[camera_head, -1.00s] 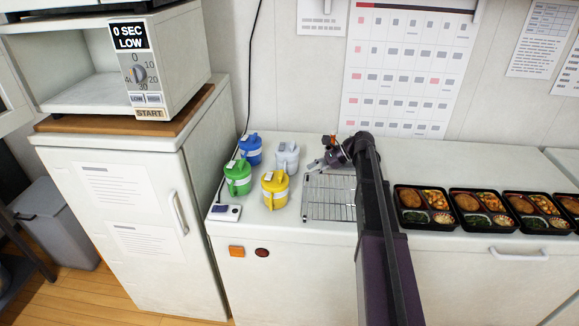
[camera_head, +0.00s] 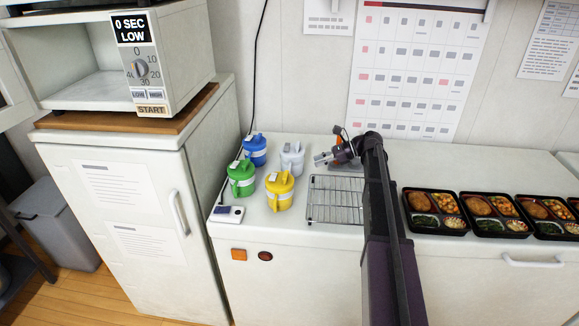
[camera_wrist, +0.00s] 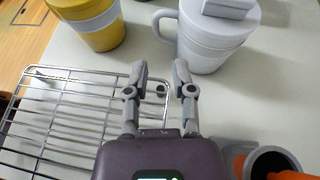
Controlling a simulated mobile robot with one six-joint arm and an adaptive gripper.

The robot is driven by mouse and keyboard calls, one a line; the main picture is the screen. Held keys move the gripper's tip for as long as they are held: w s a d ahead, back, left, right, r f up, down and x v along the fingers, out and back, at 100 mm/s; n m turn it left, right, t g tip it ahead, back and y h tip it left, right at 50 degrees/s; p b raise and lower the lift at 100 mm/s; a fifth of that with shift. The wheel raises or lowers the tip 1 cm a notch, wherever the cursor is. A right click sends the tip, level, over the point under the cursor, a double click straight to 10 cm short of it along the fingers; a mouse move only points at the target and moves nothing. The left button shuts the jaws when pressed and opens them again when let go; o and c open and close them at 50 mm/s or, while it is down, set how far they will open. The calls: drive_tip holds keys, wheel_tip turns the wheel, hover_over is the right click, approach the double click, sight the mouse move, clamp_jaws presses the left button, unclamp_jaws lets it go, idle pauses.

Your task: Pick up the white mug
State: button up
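The white mug (camera_head: 292,158) stands upright on the white counter, to the right of the blue mug and behind the yellow one. In the wrist view the white mug (camera_wrist: 221,40) is just beyond my fingertips, with its handle toward the left. My gripper (camera_head: 320,158) is to the right of the mug in the head view. In the wrist view my gripper (camera_wrist: 160,78) is open, with a gap between the fingers and nothing held. The fingers look apart from the mug, though the right fingertip is close to its side.
A yellow mug (camera_head: 279,191), green mug (camera_head: 241,180) and blue mug (camera_head: 255,150) stand nearby. A wire rack (camera_head: 335,205) lies in front of my gripper. An orange and dark object (camera_wrist: 268,165) sits at the wrist view's lower right. Several bento trays (camera_head: 433,228) line the right.

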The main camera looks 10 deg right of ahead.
sight(292, 171)
drive_tip(key=shift+b+x, duration=1.05)
drive_tip(key=shift+x, duration=2.15)
drive_tip(key=shift+f, duration=0.1)
drive_tip(key=shift+b+x, duration=0.9)
drive_tip(key=shift+x, duration=1.1)
drive_tip(key=shift+a+f, duration=0.25)
drive_tip(key=shift+a, duration=0.25)
clamp_jaws()
